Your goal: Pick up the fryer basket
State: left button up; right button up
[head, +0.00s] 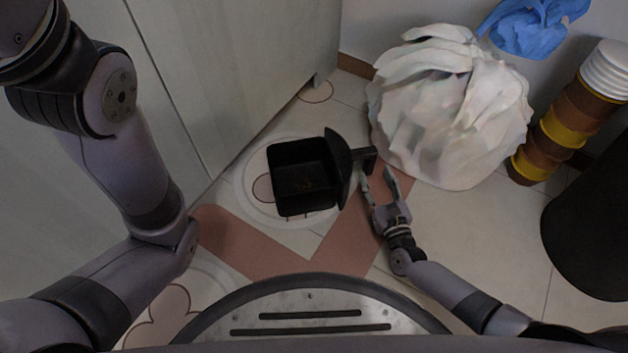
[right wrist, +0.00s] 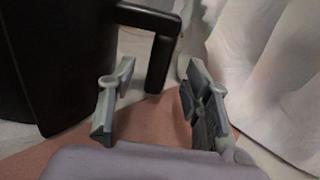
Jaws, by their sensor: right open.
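In the right wrist view the dark basket body (right wrist: 55,60) fills the left side and the handle (right wrist: 160,55) hangs ahead of my fingers. My right gripper (head: 378,190) is open and empty, just below the handle in the head view. It also shows in the right wrist view (right wrist: 160,105), with the handle ahead of the gap between its fingers. My left gripper is out of view.
A large white bag (head: 450,110) stands close right of the handle. A blue crumpled bag (head: 535,28), a brown and yellow stack (head: 560,130) and a dark bin (head: 590,235) are farther right. A pale cabinet (head: 230,70) stands at left. Floor below the basket is clear.

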aim_at(371, 167)
jog(key=w+b, duration=0.2)
jog(key=w, duration=0.1)
jog(key=w+a+b, duration=0.1)
jog(key=w, duration=0.1)
jog(key=shift+w+f, duration=0.15)
jog(key=shift+f, duration=0.1)
jog(key=shift+w+r, duration=0.1)
jog(key=shift+w, duration=0.25)
grip_shut()
jog(key=shift+r, duration=0.1)
dwell(0.4)
